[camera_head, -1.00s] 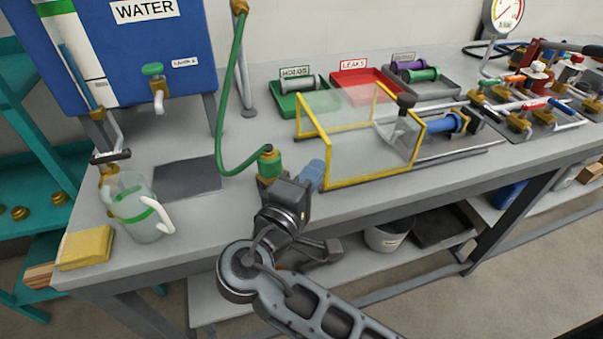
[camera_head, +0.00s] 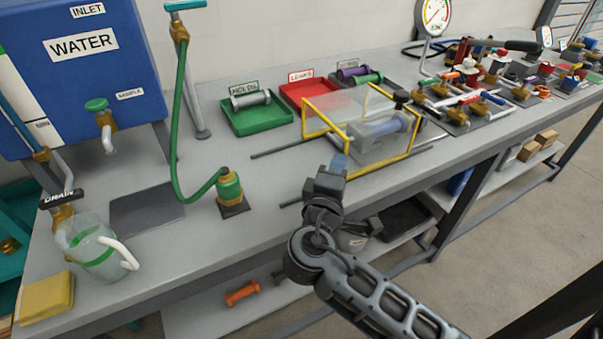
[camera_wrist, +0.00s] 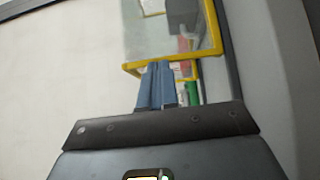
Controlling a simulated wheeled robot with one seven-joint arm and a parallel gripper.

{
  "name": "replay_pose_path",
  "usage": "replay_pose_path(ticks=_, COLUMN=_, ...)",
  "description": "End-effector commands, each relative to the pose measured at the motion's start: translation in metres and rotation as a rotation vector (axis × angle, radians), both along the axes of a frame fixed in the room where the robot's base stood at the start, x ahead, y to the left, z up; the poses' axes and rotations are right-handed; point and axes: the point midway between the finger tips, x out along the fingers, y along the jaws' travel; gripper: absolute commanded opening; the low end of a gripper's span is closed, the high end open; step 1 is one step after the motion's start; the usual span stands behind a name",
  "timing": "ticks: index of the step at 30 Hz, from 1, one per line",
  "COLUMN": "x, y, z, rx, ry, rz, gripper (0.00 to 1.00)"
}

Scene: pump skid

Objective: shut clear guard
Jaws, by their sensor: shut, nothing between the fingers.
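The clear guard (camera_head: 345,104) has see-through panels in a yellow frame and stands on dark rails on the bench. A black knob (camera_head: 402,97) is at the guard's right end. My gripper (camera_head: 339,162) is shut and empty, its blue fingertips at the left end of the guard's yellow frame. In the wrist view, my gripper (camera_wrist: 157,72) has its fingertips against or very near a yellow frame bar (camera_wrist: 185,57); contact is not certain.
Bare rail (camera_head: 290,143) extends left of the guard. A green-topped fitting with a hose (camera_head: 230,188) stands left of my gripper. A green tray (camera_head: 257,119) and a red tray (camera_head: 308,97) lie behind. Valves (camera_head: 455,95) crowd the right. A jug (camera_head: 98,250) stands front left.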

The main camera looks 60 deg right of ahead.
Motion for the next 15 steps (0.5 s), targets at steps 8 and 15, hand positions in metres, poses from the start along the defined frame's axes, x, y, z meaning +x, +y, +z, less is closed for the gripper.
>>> replay_pose_path(ticks=8, x=-0.038, y=-0.055, z=0.000, rx=0.000, ry=0.001, rz=-0.003, gripper=0.00)
replay_pose_path(ticks=15, x=-0.051, y=-0.075, z=0.000, rx=0.001, ry=-0.001, rz=0.000, gripper=0.00)
